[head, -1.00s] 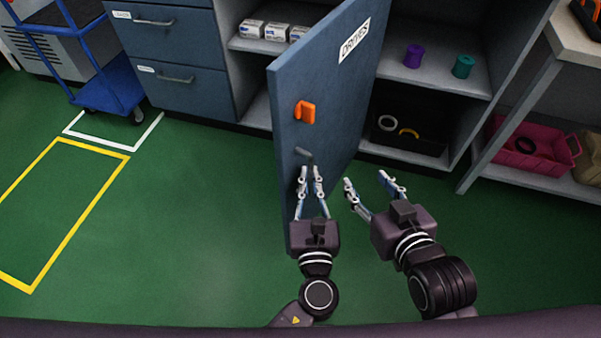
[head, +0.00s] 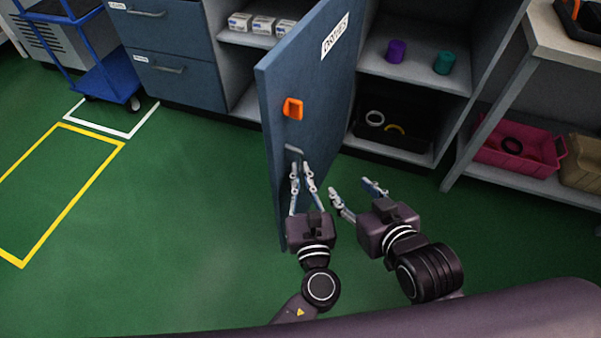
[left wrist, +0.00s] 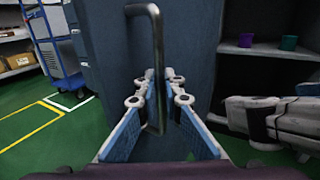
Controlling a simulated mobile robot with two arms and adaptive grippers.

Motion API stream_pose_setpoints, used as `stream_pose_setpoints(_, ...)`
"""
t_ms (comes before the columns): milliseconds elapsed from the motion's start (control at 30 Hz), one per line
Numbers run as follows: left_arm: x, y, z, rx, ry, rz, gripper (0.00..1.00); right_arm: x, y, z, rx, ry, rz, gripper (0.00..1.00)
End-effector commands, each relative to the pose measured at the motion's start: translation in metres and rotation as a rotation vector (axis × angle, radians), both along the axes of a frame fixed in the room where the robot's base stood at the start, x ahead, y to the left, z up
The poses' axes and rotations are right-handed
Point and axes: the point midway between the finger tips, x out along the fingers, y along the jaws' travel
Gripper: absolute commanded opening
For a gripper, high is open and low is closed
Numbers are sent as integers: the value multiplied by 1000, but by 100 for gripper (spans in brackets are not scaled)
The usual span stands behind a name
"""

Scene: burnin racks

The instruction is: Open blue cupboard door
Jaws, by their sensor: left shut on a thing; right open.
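The blue cupboard door (head: 310,95) stands swung out from the cupboard in the head view, with a "DRIVES" label near its top. An orange latch (head: 293,108) sits on its face. Below it is a grey bar handle (head: 294,150), which also shows upright in the left wrist view (left wrist: 157,60). My left gripper (head: 302,172) is shut on the handle, its fingers either side of the bar in the left wrist view. My right gripper (head: 353,186) is open and empty, just right of the door, in front of the cupboard opening.
The cupboard shelves hold white boxes (head: 263,25), a purple spool (head: 396,51), a teal spool (head: 444,63) and a black bin (head: 400,135). A pink crate (head: 520,150) stands at right. A blue trolley (head: 100,80) is at left. Green floor left of the door is clear.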

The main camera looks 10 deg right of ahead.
Motion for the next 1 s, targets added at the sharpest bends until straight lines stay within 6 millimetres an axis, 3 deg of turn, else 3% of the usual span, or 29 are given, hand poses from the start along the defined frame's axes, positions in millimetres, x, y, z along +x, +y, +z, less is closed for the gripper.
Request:
stream_pose_setpoints(33, 1, -1, -1, 0, 1, -3, 0, 0, 0, 0, 0, 0, 0, 48)
stream_pose_setpoints(67, 1, -1, -1, 0, 1, -3, 8, 0, 0, 0, 0, 0, 0, 48)
stream_pose_setpoints(133, 1, -1, 0, 0, 1, -3, 15, 0, 0, 0, 0, 0, 0, 48)
stream_pose_setpoints(533, -9, -1, -1, 0, 2, -2, 15, 0, 0, 1, 0, -3, 1, 48)
stream_pose_setpoints(1000, -100, -2, -2, 1, 3, -3, 15, 0, 0, 1, 1, -2, 1, 48)
